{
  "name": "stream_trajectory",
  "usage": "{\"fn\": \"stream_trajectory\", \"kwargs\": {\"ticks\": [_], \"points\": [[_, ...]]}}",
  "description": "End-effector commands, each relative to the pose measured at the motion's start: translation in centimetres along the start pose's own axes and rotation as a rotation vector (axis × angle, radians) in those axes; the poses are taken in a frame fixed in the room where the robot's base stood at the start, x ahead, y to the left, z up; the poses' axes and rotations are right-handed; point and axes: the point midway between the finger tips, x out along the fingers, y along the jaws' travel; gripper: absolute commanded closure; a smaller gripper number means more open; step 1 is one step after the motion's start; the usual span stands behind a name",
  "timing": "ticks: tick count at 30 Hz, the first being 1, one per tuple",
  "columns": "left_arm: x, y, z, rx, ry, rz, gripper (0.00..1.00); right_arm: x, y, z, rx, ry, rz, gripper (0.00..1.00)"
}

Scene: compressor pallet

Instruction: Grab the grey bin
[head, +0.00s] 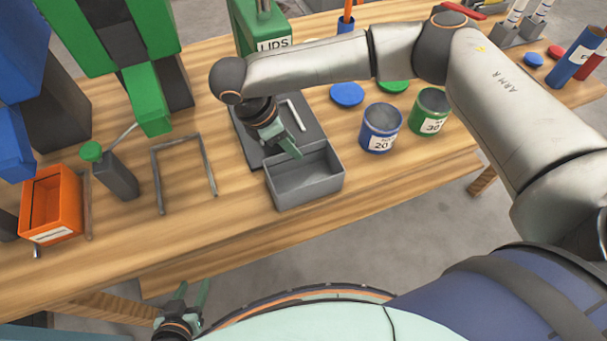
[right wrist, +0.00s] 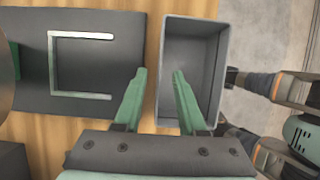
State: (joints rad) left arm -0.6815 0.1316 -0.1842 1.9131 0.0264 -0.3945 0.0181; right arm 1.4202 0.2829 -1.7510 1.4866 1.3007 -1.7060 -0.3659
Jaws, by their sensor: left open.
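The grey bin (head: 308,191) is an empty, open rectangular box standing on the wooden table close to its front edge. It also shows in the right wrist view (right wrist: 204,90). My right gripper (head: 290,146) is over the bin's back wall. In the right wrist view its green fingers (right wrist: 159,71) are apart, one on each side of that wall, with nothing seen gripped. Whether they touch the wall cannot be told. My left gripper (head: 186,292) is open and empty, low in front of the table and well away from the bin.
Behind the bin lies a dark plate (head: 245,138) with a metal handle. A blue can (head: 380,127) and a green can (head: 430,111) stand to the right. A metal frame (head: 184,172) and an orange bin (head: 52,204) are to the left. The table front is clear.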

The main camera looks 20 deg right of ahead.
Motion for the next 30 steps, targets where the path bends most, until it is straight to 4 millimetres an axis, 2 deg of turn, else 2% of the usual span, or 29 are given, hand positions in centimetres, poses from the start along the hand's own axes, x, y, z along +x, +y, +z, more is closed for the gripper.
{"fn": "stream_trajectory", "kwargs": {"ticks": [3, 7, 30], "points": [[0.0, 0.0, -0.2, 0.001, 0.002, 0.0, 0.5, 1.8, 0.0, 0.0, 0.0, -0.002, -0.001, 0.6], [0.0, 0.0, -0.2, 0.001, 0.004, 0.0, 0.5, 2.9, 0.0, 0.0, -0.001, -0.001, 0.0, 0.6], [-0.4, 0.0, -0.8, 0.001, 0.005, 0.0, 0.5, 3.2, 0.0, -0.1, -0.001, 0.0, 0.0, 0.6]]}}
